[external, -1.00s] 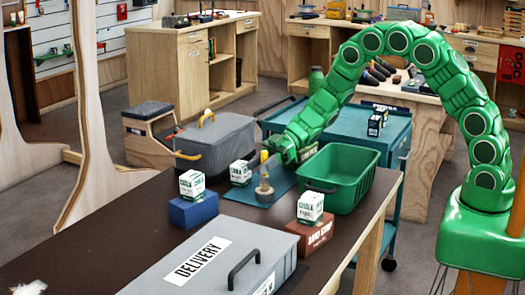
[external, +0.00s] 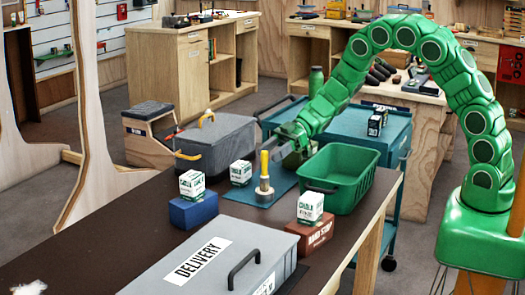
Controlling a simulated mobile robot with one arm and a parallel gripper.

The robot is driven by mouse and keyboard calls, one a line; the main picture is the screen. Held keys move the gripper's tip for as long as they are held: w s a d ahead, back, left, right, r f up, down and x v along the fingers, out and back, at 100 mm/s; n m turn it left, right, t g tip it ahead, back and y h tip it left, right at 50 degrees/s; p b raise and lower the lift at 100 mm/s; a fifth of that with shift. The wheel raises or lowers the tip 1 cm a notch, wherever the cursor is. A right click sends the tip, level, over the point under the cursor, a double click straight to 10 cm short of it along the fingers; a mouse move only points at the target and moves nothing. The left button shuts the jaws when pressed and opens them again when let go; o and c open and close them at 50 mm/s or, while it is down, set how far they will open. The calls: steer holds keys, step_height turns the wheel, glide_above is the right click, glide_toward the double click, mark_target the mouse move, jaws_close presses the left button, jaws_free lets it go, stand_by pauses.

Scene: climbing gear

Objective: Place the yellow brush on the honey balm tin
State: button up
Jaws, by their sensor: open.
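The yellow brush (external: 264,163) stands upright, its yellow handle pointing up. Its pale lower end meets the small honey-coloured tin (external: 264,196), which sits on the blue-green mat (external: 284,184). The brush appears to rest on the tin, though the exact contact is too small to make out. My gripper (external: 268,143) is open, just above and beside the top of the handle. It looks apart from the brush, with nothing seen between its fingers.
A green basket (external: 352,190) stands right of the mat. Chalk boxes sit on a blue block (external: 193,210), on a red-brown block (external: 311,236) and on the table. A grey delivery box (external: 225,262) is in front, and a grey bin (external: 215,147) is behind.

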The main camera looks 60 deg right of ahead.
step_height(320, 180, up, 6)
stand_by(0.5)
steer(key=shift+r, duration=0.1)
